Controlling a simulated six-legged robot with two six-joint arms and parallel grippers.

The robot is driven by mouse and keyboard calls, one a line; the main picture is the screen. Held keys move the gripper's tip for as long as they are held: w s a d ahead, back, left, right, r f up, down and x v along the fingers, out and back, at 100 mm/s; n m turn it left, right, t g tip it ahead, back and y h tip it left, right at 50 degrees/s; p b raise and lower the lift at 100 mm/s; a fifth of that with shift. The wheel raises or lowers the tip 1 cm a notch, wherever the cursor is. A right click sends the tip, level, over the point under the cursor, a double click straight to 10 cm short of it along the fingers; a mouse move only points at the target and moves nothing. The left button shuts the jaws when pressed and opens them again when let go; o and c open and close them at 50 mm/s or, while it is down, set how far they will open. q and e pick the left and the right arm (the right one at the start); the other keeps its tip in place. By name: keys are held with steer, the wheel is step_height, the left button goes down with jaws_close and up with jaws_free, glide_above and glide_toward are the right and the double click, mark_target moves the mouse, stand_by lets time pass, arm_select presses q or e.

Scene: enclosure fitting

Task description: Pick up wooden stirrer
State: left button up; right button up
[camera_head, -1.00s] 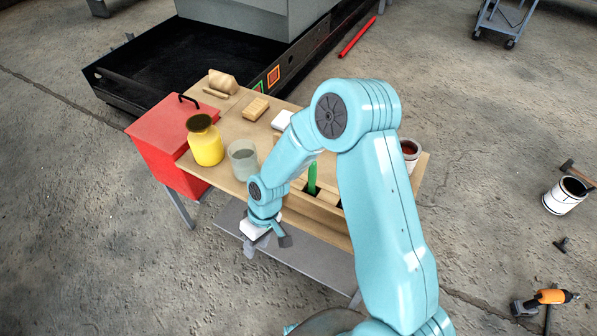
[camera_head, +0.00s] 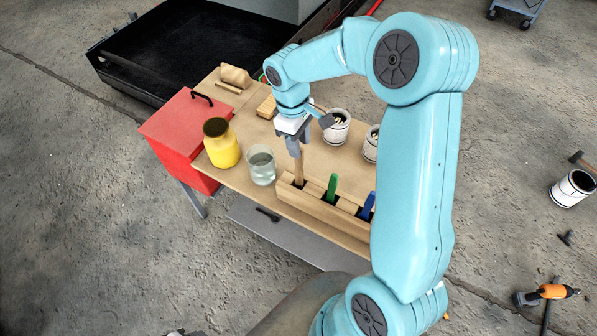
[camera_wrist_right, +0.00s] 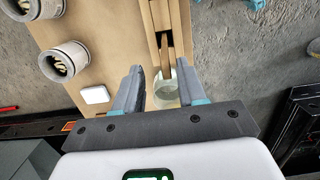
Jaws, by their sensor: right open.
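The wooden stirrer (camera_head: 299,172) stands upright in the left slot of a wooden rack (camera_head: 320,212) at the table's front edge. My right gripper (camera_head: 296,150) is above the rack, at the stirrer's upper end, and hides its top in the head view. In the right wrist view the stirrer (camera_wrist_right: 167,58) points toward the space between the open fingers of my right gripper (camera_wrist_right: 160,90). I cannot tell whether either finger touches it. My left gripper does not show.
A green-handled tool (camera_head: 332,187) and a blue-handled one (camera_head: 367,206) stand in the same rack. A glass jar (camera_head: 261,166) and a yellow jar (camera_head: 221,145) stand left of it. White cans (camera_head: 337,128) stand behind, on the right.

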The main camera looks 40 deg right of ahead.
mark_target(300, 160)
steer(key=shift+a+f, duration=0.2)
steer(key=shift+f, duration=0.4)
steer(key=f, duration=0.1)
steer(key=f+p, duration=0.1)
steer(key=f, duration=0.3)
steer(key=shift+s+a, duration=0.1)
steer(key=shift+s, duration=0.3)
steer(key=shift+r, duration=0.1)
jaws_close()
